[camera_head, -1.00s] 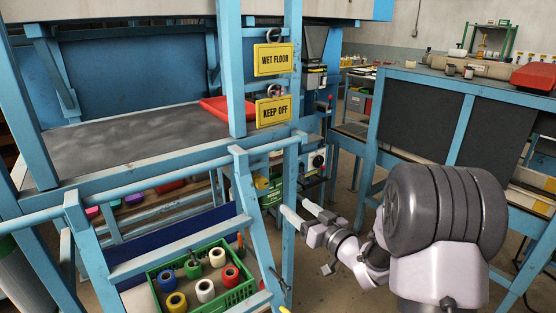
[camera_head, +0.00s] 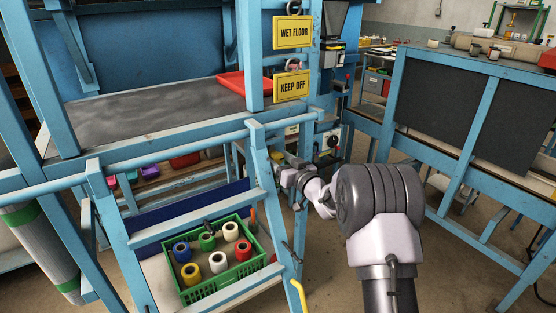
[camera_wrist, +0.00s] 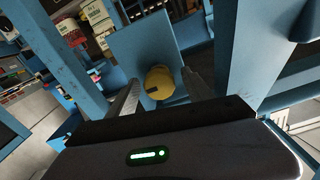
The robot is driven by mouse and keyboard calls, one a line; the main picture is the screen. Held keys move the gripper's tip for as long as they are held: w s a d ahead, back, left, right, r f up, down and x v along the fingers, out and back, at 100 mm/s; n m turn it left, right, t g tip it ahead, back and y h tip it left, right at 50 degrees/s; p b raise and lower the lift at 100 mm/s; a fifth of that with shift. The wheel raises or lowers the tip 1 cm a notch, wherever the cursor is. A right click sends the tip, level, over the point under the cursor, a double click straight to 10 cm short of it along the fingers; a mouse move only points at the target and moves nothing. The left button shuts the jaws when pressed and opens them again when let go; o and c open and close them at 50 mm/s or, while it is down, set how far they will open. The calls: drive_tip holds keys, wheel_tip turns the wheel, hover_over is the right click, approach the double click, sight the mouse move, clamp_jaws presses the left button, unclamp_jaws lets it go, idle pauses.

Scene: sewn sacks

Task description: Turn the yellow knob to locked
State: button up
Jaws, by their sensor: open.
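The yellow knob (camera_wrist: 159,82) shows in the wrist view, round with a dark mark on its left side, mounted on a blue plate (camera_wrist: 135,45). My gripper (camera_wrist: 161,77) is open, with one finger to the left of the knob and the other to its right. The knob appears in the gap between them; I cannot tell whether either finger touches it. No locked marking is readable. In the head view my gripper (camera_head: 281,161) is beside the blue frame post, and the yellow knob cannot be made out there.
Blue frame posts and a slanted rail (camera_head: 275,205) stand close to my gripper. Yellow signs (camera_head: 292,85) hang above. A green crate (camera_head: 235,283) with coloured rolls sits at lower left. A control panel with a black dial (camera_head: 333,141) is just behind.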

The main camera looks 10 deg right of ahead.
clamp_jaws()
drive_tip(key=shift+f+b, duration=0.1)
drive_tip(key=shift+b, duration=0.3)
drive_tip(key=n+b, duration=0.3)
drive_tip(key=shift+f+b, duration=0.15)
drive_tip(key=shift+b, duration=0.2)
drive_tip(key=n+b, duration=0.5)
drive_tip(key=shift+n+b, duration=0.3)
drive_tip(key=shift+b, duration=0.05)
drive_tip(key=n+b, duration=0.4)
drive_tip(key=n, duration=0.1)
drive_tip(key=shift+b, duration=0.3)
drive_tip(key=shift+r+n+b, duration=0.2)
drive_tip(key=shift+n+b, duration=1.1)
drive_tip(key=shift+n, duration=0.7)
